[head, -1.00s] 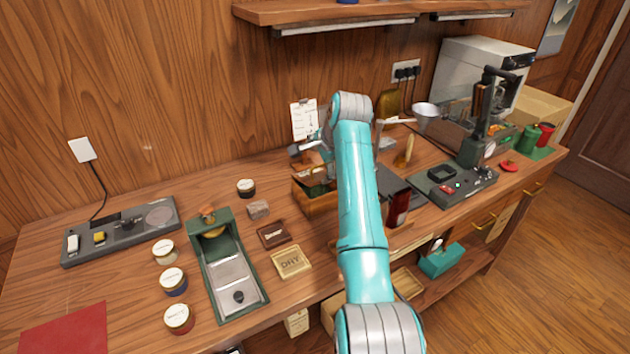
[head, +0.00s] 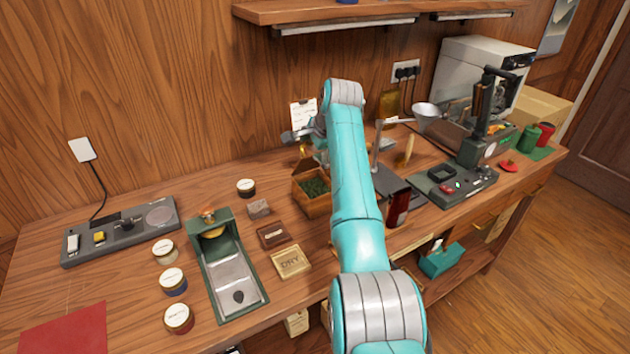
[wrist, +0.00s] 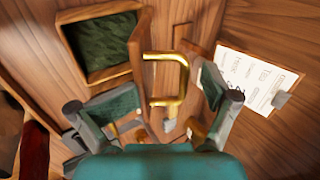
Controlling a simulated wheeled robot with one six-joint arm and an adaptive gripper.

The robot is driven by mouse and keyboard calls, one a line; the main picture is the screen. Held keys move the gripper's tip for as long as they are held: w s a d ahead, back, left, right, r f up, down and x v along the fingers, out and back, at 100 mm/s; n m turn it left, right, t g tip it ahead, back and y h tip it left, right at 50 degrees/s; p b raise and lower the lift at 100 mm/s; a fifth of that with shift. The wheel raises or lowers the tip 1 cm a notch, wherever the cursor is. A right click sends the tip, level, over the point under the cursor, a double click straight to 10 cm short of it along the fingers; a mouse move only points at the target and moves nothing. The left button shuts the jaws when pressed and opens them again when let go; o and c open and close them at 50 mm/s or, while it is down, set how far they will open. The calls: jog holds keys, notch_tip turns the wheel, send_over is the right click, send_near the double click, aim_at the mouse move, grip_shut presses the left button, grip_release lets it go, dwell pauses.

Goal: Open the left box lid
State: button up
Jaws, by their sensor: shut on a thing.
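The left box (head: 314,203) is a wooden box at the back of the counter. It is open, with dark green leaf inside. It also shows at the upper left of the wrist view (wrist: 93,82). Its wooden lid (wrist: 140,42) stands up steeply along one edge, seen nearly edge-on. A brass handle (wrist: 181,72) reaches from the lid to between the fingers. My gripper (wrist: 168,108) is shut on this handle, though the exact contact is blurred. In the head view my gripper (head: 303,137) is above and behind the box, partly hidden by my arm.
A clipboard with paper (wrist: 252,78) is close to the gripper, against the wall. A dark red canister (head: 398,208) stands right of my arm. A green press tray (head: 228,275), small jars (head: 173,281) and a brass DRY plate (head: 290,262) lie left and in front.

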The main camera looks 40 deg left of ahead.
jog(key=shift+a, duration=0.45)
jog(key=c, duration=0.3)
jog(key=shift+w, duration=0.1)
jog(key=shift+w+r, duration=0.1)
jog(key=shift+r, duration=0.1)
jog(key=shift+c, duration=0.2)
jog(key=shift+w+a+r, duration=0.4)
jog(key=shift+a+r, duration=0.15)
jog(key=shift+a, duration=0.05)
jog(key=shift+c, duration=0.5)
jog(key=o, duration=0.4)
jog(key=shift+c, duration=0.2)
jog(key=shift+r, duration=0.1)
notch_tip(320, 180, up, 7)
dwell(0.4)
